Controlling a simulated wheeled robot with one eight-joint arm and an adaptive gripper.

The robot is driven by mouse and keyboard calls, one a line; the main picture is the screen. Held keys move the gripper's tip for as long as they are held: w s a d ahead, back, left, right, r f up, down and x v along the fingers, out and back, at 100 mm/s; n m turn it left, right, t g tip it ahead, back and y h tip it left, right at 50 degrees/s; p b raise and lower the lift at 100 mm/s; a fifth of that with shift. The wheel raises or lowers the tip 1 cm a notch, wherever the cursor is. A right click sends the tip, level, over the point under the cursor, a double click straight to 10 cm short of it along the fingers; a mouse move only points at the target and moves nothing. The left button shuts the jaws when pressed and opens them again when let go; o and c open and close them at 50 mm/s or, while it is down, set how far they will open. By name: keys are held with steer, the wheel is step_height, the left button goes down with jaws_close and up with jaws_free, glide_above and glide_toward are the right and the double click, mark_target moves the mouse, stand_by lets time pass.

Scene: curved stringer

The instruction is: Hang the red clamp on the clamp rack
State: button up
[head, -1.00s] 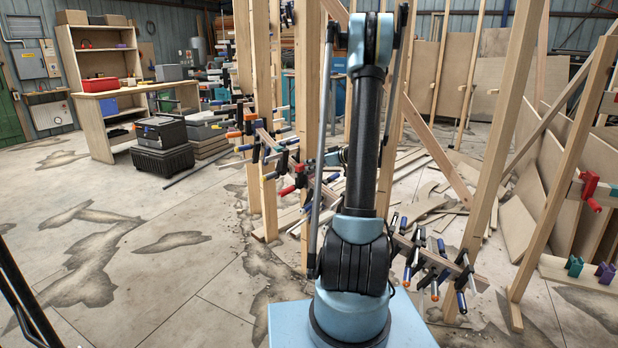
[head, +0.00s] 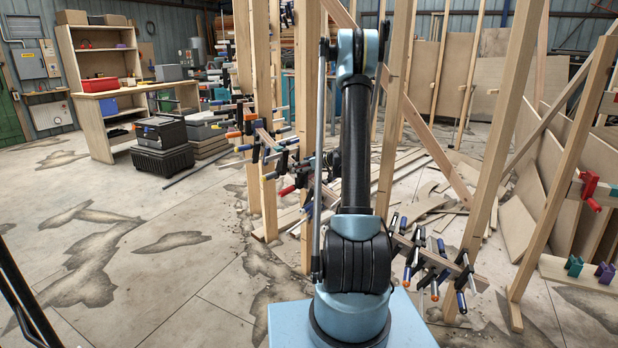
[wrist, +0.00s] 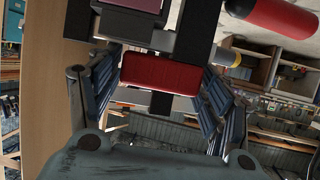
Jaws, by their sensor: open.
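In the wrist view my gripper (wrist: 158,84) is open, with its two fingers on either side of a red block-shaped clamp part (wrist: 160,73). I cannot tell whether the fingers touch it. A red cylindrical handle (wrist: 275,18) shows at the top right, beside a dark bar. In the head view a red-handled clamp (head: 287,190) is on the clamp-covered curved wood to the left of my arm. My gripper is hidden in the head view. On the right, a wooden rail (head: 575,192) carries a red clamp (head: 589,185); I cannot tell whether this is the clamp rack.
Upright wooden posts (head: 490,150) stand close around my arm. More clamps (head: 435,270) project from the curved wood to the right. Teal (head: 574,265) and purple (head: 605,272) clamps sit on a lower rail at right. The floor at left (head: 130,240) is clear.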

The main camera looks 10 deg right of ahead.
steer(key=c, duration=1.6)
steer(key=shift+r, duration=0.15)
